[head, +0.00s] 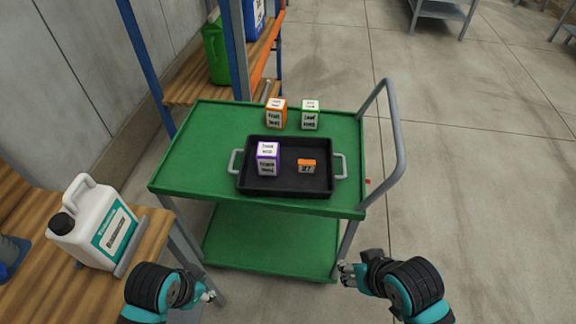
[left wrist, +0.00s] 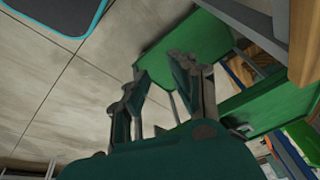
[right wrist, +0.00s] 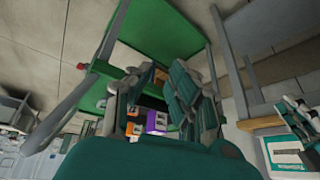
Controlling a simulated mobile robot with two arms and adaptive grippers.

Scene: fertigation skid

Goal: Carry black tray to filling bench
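The black tray (head: 285,181) lies on the top shelf of a green cart (head: 195,150), near its front edge. It has a grey handle at each short side, left (head: 234,162) and right (head: 342,166). A purple-and-white box (head: 267,160) and a small orange block (head: 306,166) sit in it. My left gripper (head: 208,294) is in front of the cart, low and left, apart from the tray; its fingers (left wrist: 160,85) are spread and empty. My right gripper (head: 343,272) is at the cart's front right, apart from the tray, fingers (right wrist: 150,95) spread. I cannot identify the filling bench.
An orange-topped box (head: 276,114) and a green-topped box (head: 310,115) stand behind the tray. The cart's grey push handle (head: 393,130) rises at right. A white jug (head: 93,222) stands on a wooden shelf at left. Open floor (head: 480,180) lies at right.

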